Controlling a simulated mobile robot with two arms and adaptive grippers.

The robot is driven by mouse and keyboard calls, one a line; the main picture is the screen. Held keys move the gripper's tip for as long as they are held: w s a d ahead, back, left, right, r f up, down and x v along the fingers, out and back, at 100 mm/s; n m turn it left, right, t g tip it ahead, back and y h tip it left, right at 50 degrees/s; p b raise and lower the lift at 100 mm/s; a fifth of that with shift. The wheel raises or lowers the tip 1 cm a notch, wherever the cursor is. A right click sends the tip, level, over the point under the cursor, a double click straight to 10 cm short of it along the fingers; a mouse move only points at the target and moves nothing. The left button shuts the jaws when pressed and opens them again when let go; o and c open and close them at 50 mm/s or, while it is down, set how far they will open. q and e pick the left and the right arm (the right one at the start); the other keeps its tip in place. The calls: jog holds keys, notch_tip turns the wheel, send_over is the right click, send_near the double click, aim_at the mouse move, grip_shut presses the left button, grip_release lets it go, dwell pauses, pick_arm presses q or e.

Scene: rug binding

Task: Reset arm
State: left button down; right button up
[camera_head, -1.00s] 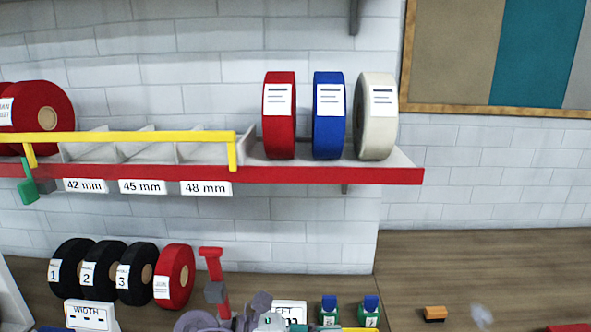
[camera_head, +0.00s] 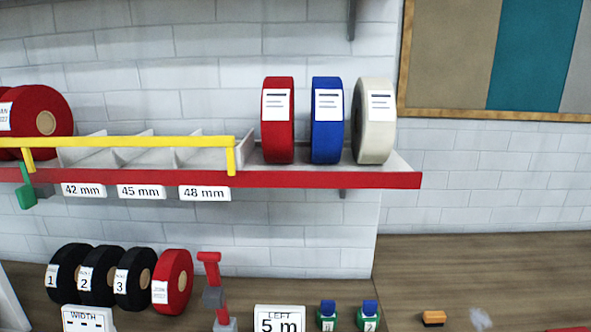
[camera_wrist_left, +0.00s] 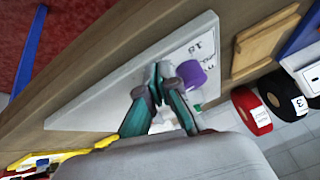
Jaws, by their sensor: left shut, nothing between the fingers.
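My left gripper (camera_wrist_left: 160,72) shows in the left wrist view with its two teal fingers brought together and nothing between them. It hangs over a pale board or panel (camera_wrist_left: 110,90) on the wooden bench. A purple round object (camera_wrist_left: 190,74) is just beyond the fingertips, and I cannot tell whether they touch. Neither gripper shows in the head view. The right gripper is in neither view.
A shelf with a red front edge (camera_head: 300,180) carries a red roll (camera_head: 278,120), a blue roll (camera_head: 327,122) and a cream roll (camera_head: 374,122). The right bench is mostly clear.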

pick_arm(q)
jog(key=s+f+n+g, duration=0.1)
jog(key=s+f+g, duration=0.15)
jog(key=s, duration=0.55)
notch_tip(320, 180, down, 21)
jog(key=w+g+b, duration=0.1)
jog(key=g, duration=0.1)
jog(key=s+a+f, duration=0.1)
jog(key=s+f, duration=0.8)
jog(key=f, duration=0.2)
jog(key=s+a+f+g+b, duration=0.1)
jog(key=s+f, duration=0.8)
jog(key=f, duration=0.3)
jog(key=shift+a+f, duration=0.15)
jog(key=shift+a, duration=0.15)
